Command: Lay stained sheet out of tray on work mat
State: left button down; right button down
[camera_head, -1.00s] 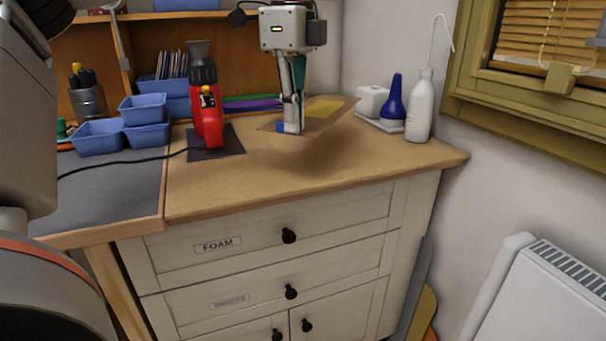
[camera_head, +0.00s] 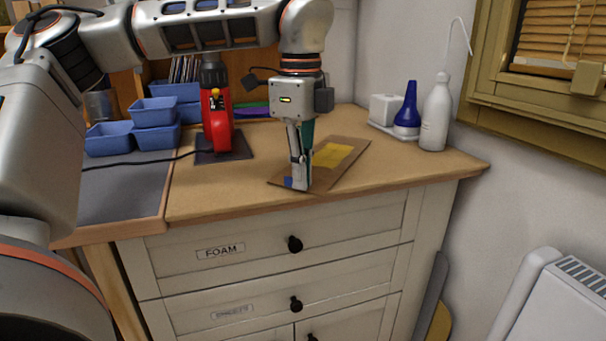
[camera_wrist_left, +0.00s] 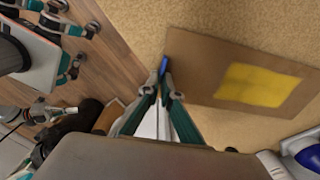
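The stained sheet (camera_head: 350,172) is a thin brown rectangle with a yellow patch (camera_head: 332,155). It is over the right part of the wooden worktop and also shows in the left wrist view (camera_wrist_left: 205,75). My left gripper (camera_head: 298,184) points down, shut on the sheet's near left end. I cannot tell whether the sheet touches the worktop. The grey work mat (camera_head: 125,190) lies at the left of the worktop, apart from the sheet. My right gripper (camera_wrist_left: 87,47) shows in the left wrist view, its fingers apart and empty, away from the worktop.
A red tool (camera_head: 216,120) stands on a dark plate between mat and sheet, its black cable crossing the mat. Blue bins (camera_head: 152,112) stand behind the mat. A white bottle (camera_head: 435,115) and a blue bottle (camera_head: 407,115) stand at the back right. Bare worktop lies left of the sheet.

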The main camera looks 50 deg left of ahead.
pick_arm(q)
jog(key=shift+f, duration=0.3)
jog(key=c, duration=2.3)
grip_release()
jog(key=shift+r, duration=0.1)
